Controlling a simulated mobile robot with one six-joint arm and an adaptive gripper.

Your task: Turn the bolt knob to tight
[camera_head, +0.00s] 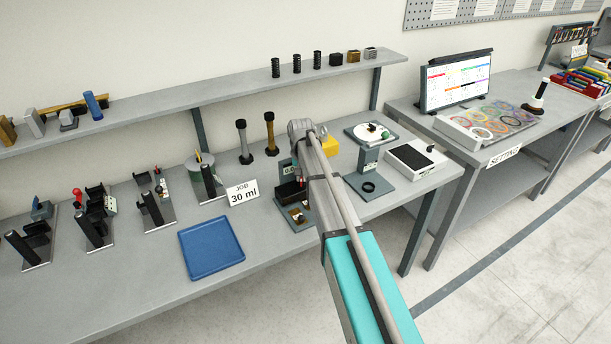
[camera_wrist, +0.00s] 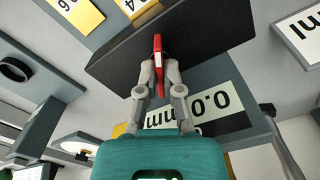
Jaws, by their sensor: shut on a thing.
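My gripper (camera_wrist: 158,72) is shut on a narrow red piece, which looks like the bolt knob (camera_wrist: 158,50), in the wrist view. The red piece stands against a black block (camera_wrist: 215,38) and the fingertips are on both sides of it. Below the block is a grey panel with a pale "0.0 mm" label (camera_wrist: 195,108). In the head view my arm reaches to the black-and-grey device (camera_head: 290,192) near the middle of the bench. The knob and fingertips are hidden there. I cannot tell how far the knob is turned.
A grey stand with a black ring (camera_head: 368,187) and a white box (camera_head: 417,161) are to the right. Several fixtures line the bench's left part.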

